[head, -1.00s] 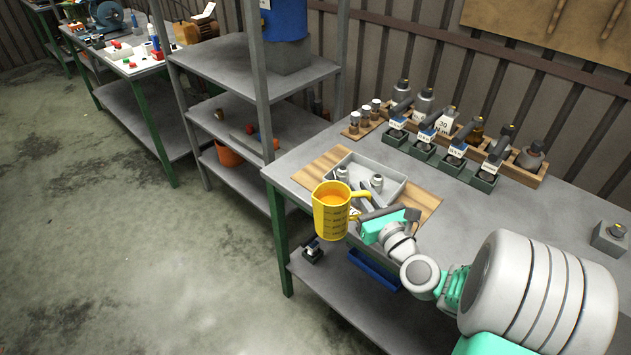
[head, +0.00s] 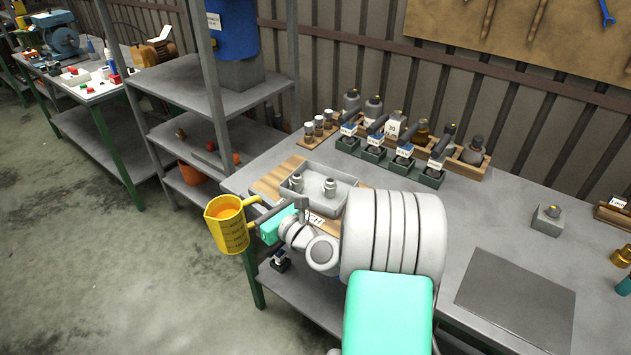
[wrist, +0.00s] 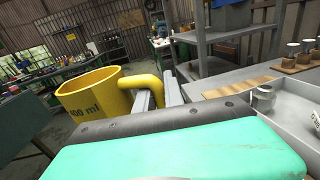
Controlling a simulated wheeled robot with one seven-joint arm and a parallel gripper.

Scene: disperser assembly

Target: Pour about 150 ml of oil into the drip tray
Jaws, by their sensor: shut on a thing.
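A yellow measuring jug (head: 232,238) with dark scale marks hangs in the air beyond the table's left end, about upright. Orange liquid shows inside its mouth. My gripper (head: 257,218) is shut on the jug's handle, which also shows in the wrist view (wrist: 140,82). A grey walled tray (head: 343,201) stands on a wooden board on the table, right of the jug, with small metal parts in it. I cannot tell whether this is the drip tray. My arm hides part of the tray's front and the table there.
A grey shelf rack (head: 180,82) stands behind the jug. Bottles in a wooden rack (head: 466,170) and several dark holders (head: 400,163) line the table's back. The floor (head: 90,270) left of the table is clear.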

